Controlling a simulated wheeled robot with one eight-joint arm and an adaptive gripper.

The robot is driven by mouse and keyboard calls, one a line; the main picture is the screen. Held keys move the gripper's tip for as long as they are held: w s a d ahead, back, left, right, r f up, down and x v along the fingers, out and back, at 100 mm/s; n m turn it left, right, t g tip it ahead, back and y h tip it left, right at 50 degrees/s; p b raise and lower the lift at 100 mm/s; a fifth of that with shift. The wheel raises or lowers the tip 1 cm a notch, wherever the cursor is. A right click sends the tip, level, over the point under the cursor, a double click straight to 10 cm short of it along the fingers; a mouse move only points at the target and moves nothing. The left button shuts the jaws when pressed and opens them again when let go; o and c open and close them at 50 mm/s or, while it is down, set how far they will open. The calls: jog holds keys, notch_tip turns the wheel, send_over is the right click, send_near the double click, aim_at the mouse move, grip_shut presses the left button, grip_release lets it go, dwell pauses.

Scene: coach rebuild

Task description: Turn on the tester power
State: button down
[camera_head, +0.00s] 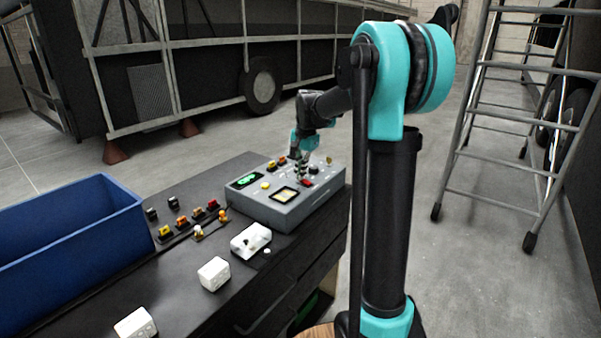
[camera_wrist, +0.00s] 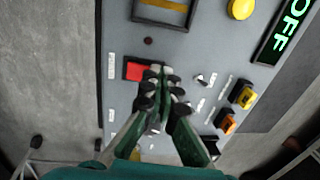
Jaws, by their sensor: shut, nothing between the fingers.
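The tester (camera_head: 318,196) is a grey box on the dark bench, with a control panel on top. In the wrist view its green display (camera_wrist: 290,30) reads OFF. A red switch (camera_wrist: 136,71) in a black frame is on the panel (camera_wrist: 205,45); it also shows as a small red patch in the head view (camera_head: 308,183). My gripper (camera_wrist: 162,72) is shut and empty, with its fingertips over the panel just right of the red switch. I cannot tell whether they touch it. In the head view my gripper (camera_head: 301,172) is over the tester's far part.
A blue bin (camera_head: 70,235) stands at the bench's left. Several small connectors (camera_head: 184,222) and white boxes (camera_head: 214,274) lie on the bench (camera_head: 185,305) before the tester. A ladder (camera_head: 515,110) stands right.

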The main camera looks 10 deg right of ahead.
jog(key=shift+w+a+f+g+h, duration=0.15)
jog(key=shift+f+g+h, duration=0.25)
jog(key=shift+r, duration=0.1)
jog(key=shift+s+d+r, duration=0.2)
jog(key=shift+s+d, duration=0.35)
notch_tip(320, 180, up, 14)
jog(key=w+a, duration=0.1)
jog(key=shift+w+a, duration=0.2)
dwell(0.4)
